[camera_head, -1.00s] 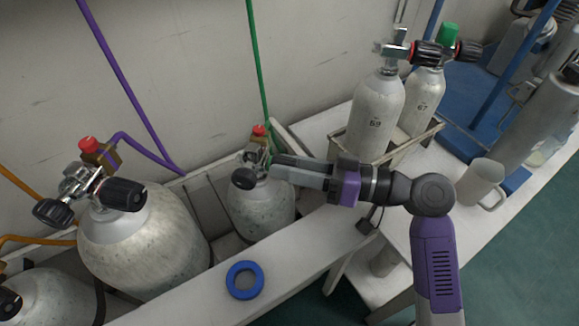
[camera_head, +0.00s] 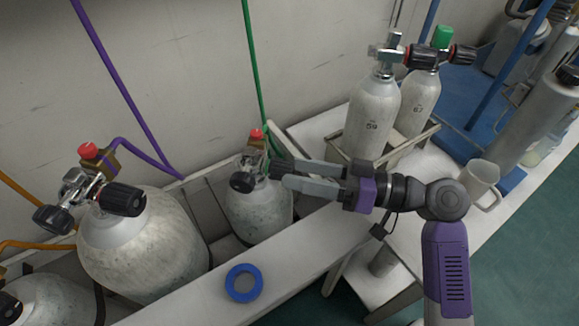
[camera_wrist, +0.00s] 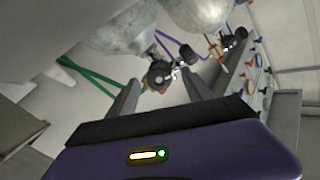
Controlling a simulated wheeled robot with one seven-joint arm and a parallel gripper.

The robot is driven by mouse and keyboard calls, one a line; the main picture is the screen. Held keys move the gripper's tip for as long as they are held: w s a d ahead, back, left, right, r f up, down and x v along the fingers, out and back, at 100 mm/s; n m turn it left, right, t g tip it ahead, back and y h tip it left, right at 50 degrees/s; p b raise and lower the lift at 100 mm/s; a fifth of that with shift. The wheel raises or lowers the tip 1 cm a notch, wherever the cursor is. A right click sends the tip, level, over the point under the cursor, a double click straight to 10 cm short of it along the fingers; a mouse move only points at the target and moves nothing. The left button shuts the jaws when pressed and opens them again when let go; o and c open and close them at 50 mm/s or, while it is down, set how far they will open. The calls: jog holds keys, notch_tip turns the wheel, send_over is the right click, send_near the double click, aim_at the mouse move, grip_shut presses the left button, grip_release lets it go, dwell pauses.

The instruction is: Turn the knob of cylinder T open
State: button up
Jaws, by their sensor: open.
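The middle cylinder (camera_head: 262,208), grey-white with a green hose and a red cap (camera_head: 256,135), stands in the rack. No letter T is readable, so I cannot confirm that it is cylinder T. One dark knob (camera_head: 242,182) is on the left of its valve. My gripper (camera_head: 280,175) is open at the valve's right side, coming from the right. In the wrist view, a round dark knob (camera_wrist: 159,74) shows end-on between the fingertips (camera_wrist: 160,80). I cannot tell whether either finger touches it.
A larger cylinder (camera_head: 150,250) with a purple hose (camera_head: 150,155) stands to the left. A blue ring (camera_head: 244,283) lies on the white front ledge. Two white cylinders (camera_head: 370,120) stand in a crate behind my arm. A mug (camera_head: 480,180) is at the right.

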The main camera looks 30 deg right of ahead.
jog(key=v, duration=0.4)
jog(key=shift+s+d+p, duration=0.3)
jog(key=shift+p, duration=0.05)
